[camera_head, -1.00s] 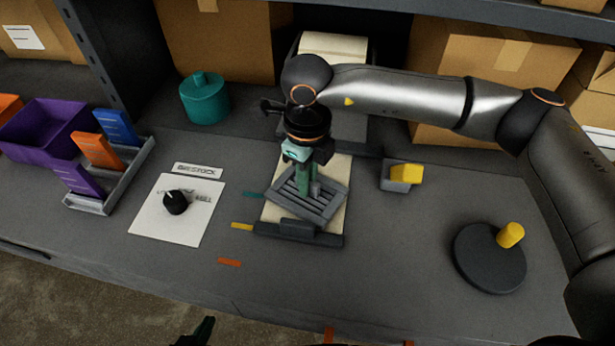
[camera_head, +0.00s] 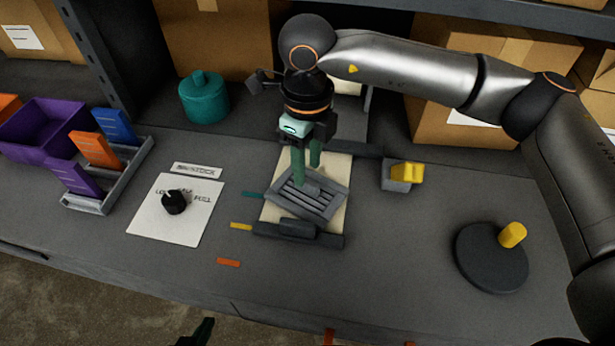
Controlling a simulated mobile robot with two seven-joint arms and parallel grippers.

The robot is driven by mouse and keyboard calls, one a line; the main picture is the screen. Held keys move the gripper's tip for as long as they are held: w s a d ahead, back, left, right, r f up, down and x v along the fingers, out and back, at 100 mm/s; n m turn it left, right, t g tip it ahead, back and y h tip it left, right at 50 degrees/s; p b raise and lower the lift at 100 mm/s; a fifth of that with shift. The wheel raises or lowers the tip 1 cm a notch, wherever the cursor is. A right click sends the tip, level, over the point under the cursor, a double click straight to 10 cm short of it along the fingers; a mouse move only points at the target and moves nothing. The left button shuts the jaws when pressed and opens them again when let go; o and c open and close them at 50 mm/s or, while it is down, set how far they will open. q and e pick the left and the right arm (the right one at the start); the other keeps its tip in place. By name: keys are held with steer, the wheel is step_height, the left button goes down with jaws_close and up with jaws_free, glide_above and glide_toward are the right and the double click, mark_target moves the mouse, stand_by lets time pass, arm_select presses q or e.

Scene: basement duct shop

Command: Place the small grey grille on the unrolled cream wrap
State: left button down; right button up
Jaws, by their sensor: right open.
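The small grey grille (camera_head: 304,198) lies slightly turned on the unrolled cream wrap (camera_head: 336,166) in the head view. Cream shows around it at the top and sides. My right gripper (camera_head: 308,175) is directly above the grille, pointing down, with its green fingers spread apart and empty. Its fingertips are close to the grille's top edge; I cannot tell whether they touch it.
A dark bar (camera_head: 298,231) crosses the wrap's near end. A grey block with a yellow part (camera_head: 405,173) stands to the right, and a dark disc with a yellow knob (camera_head: 491,258) further right. A white card with a black knob (camera_head: 176,210) lies left. The front bench is mostly clear.

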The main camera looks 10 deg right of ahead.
mark_target(307, 182)
step_height(307, 182, up, 8)
steer(key=shift+f+b, duration=0.2)
steer(key=shift+b, duration=0.15)
steer(key=shift+s, duration=0.1)
